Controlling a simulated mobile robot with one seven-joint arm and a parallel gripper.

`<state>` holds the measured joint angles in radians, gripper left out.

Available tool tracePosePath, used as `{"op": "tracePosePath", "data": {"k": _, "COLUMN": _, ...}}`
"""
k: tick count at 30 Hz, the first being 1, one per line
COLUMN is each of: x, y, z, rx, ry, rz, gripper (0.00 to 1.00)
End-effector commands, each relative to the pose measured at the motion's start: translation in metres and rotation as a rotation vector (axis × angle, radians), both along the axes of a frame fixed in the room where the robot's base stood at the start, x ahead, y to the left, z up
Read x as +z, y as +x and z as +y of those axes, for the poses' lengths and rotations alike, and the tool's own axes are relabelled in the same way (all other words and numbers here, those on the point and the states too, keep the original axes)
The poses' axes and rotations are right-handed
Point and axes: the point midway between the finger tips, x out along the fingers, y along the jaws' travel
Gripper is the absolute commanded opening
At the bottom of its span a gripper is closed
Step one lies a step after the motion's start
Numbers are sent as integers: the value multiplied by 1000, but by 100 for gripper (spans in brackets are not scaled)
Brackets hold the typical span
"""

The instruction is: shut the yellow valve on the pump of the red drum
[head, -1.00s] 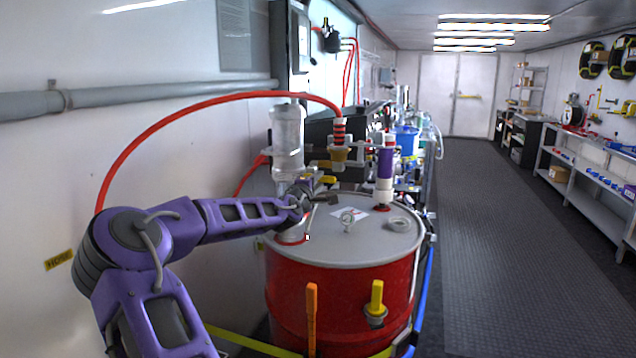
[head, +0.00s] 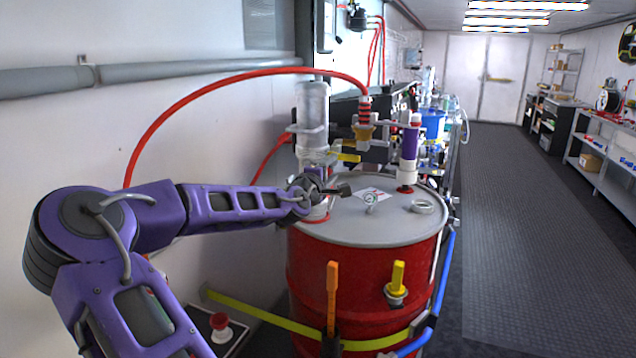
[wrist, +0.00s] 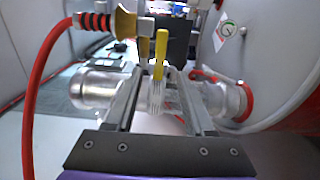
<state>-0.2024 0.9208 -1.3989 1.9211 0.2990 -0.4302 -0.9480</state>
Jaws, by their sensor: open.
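The red drum (head: 365,270) stands in the middle of the head view with a grey lid. Its pump (head: 312,115) rises at the lid's back left, with a clear upright cylinder. The yellow valve handle (head: 349,157) sticks out beside the pump, below a brass fitting. My gripper (head: 338,191) is above the lid, just below the handle in the head view. In the wrist view my gripper (wrist: 161,78) is open and empty, and the yellow valve handle (wrist: 161,50) shows in line with the gap between its fingers. I cannot tell whether they touch.
A red hose (head: 210,95) arches from the left wall to the brass fitting (head: 363,133). A purple-and-white pump part (head: 410,150) stands on the lid's right. Orange (head: 332,285) and yellow (head: 397,278) handles stand at the drum's front. The aisle (head: 530,230) on the right is clear.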

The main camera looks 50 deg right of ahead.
Motion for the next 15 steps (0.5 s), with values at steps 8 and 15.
{"op": "tracePosePath", "data": {"k": 8, "x": 0, "y": -14, "z": 52, "rx": 3, "ry": 0, "rz": 1, "gripper": 54}}
{"op": "tracePosePath", "data": {"k": 15, "x": 0, "y": -22, "z": 80, "rx": 1, "ry": 0, "rz": 1, "gripper": 54}}
